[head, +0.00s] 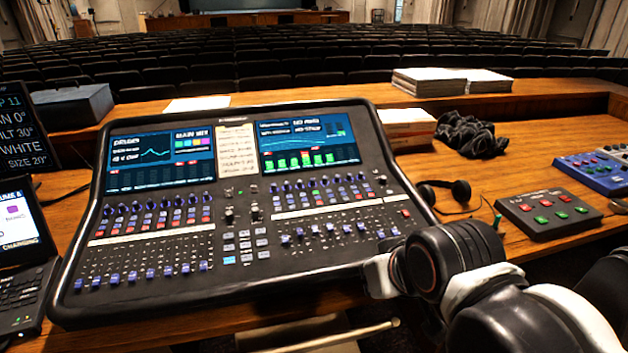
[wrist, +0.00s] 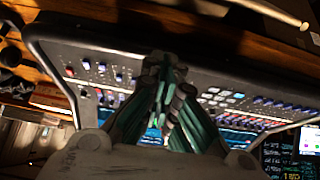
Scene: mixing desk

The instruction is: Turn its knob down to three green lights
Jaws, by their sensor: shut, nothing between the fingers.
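The mixing desk (head: 235,200) stands tilted on the wooden table in the head view. It carries rows of small blue knobs, red and white buttons and faders. Its right screen (head: 308,143) shows several green bars; the left screen (head: 160,155) shows a curve and coloured blocks. Which knob the task means, and any row of lights beside it, I cannot tell. My gripper (wrist: 164,80) is shut and empty in the wrist view, above the desk (wrist: 225,98), which appears turned around there. Contact with a knob cannot be told.
A dark box with red and green buttons (head: 545,212) lies right of the desk, with a blue box (head: 597,172) beyond. Headphones (head: 447,193), a black cable heap (head: 466,134) and paper stacks (head: 430,80) are nearby. A laptop (head: 25,260) stands at the left.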

